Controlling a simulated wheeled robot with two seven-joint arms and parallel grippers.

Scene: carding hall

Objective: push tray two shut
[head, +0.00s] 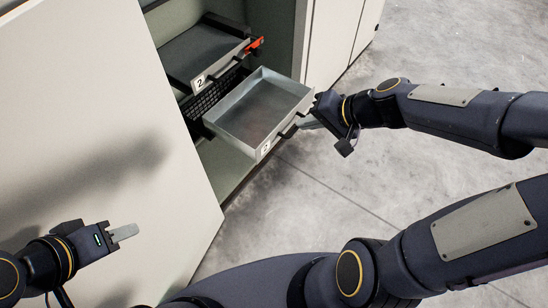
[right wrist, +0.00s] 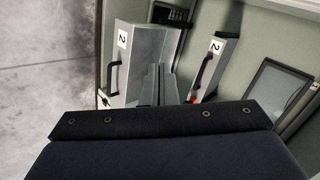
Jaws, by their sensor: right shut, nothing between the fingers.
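The lower tray (head: 309,92), an empty grey metal box, sticks far out of the cabinet. Its front has a dark handle (head: 289,131) and a label that seems to read 2. The same front shows in the right wrist view (right wrist: 136,72). The upper tray (head: 222,72) also bears a 2 and sits further in; its front is in the right wrist view (right wrist: 212,70). My right gripper (head: 308,123) is shut and empty, close to the lower tray's front; contact is unclear. Its fingers show in the wrist view (right wrist: 157,86). My left gripper (head: 125,232) is away from both trays.
A large pale panel (head: 95,120) of the cabinet stands at the left, close to my left gripper. A red part (head: 254,45) sits at the upper tray's corner. The concrete floor (head: 440,50) is clear at the right.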

